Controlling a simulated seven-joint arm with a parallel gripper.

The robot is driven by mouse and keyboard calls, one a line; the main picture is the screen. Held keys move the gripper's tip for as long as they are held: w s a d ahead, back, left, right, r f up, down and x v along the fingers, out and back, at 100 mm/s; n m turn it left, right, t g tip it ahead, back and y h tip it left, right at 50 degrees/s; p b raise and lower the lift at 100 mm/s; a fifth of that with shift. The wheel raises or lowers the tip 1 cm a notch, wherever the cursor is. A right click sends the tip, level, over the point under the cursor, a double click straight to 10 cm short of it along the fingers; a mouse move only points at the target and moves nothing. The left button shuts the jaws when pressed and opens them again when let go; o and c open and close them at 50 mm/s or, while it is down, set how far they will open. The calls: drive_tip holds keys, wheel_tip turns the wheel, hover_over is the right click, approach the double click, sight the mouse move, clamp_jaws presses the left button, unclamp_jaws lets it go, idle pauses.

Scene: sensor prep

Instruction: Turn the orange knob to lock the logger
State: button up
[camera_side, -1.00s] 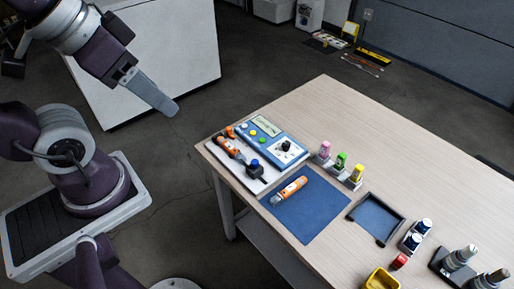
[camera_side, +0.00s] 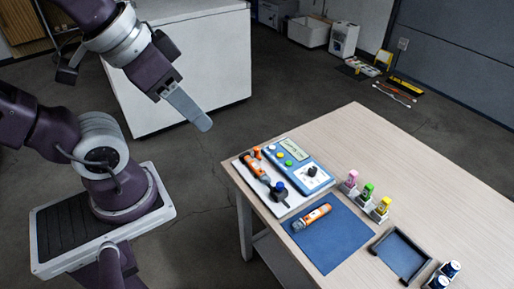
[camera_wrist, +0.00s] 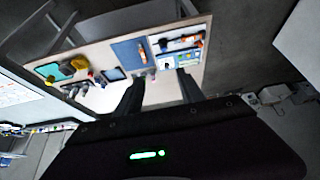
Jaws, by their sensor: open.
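A small orange piece (camera_side: 257,152), which looks like the orange knob, is at the far left end of a white board (camera_side: 287,208) on the table. An orange-and-dark tool-like device (camera_side: 255,166) lies on the board beside it. A blue box with a display and coloured buttons (camera_side: 298,165) stands along the board's right side. Which of these is the logger I cannot tell for certain. Another orange cylinder (camera_side: 312,217) lies on the blue mat. My gripper (camera_side: 204,123) is empty, high and left of the table. In the wrist view its fingers (camera_wrist: 160,83) are apart.
The blue mat (camera_side: 330,245) also shows in the wrist view (camera_wrist: 129,53). Pink, green and yellow-topped bottles (camera_side: 367,192) stand right of the blue box. A dark-edged tray (camera_side: 400,255) is nearer the front. The table's far right is bare. A white cabinet (camera_side: 205,60) stands behind my arm.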

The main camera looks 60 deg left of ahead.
drive_tip(key=w+a+n+g, duration=0.1)
drive_tip(key=w+n, duration=0.2)
drive_tip(key=w, duration=0.4)
drive_tip(key=n+g, duration=0.4)
drive_tip(key=n, duration=1.3)
hover_over(257, 148)
drive_tip(key=f, duration=2.8)
drive_tip(key=shift+s+f, duration=0.15)
drive_tip(key=shift+s, duration=0.1)
wheel_tip(257, 148, down, 7)
drive_tip(key=shift+w+r, duration=0.1)
drive_tip(key=shift+r, duration=0.05)
clamp_jaws()
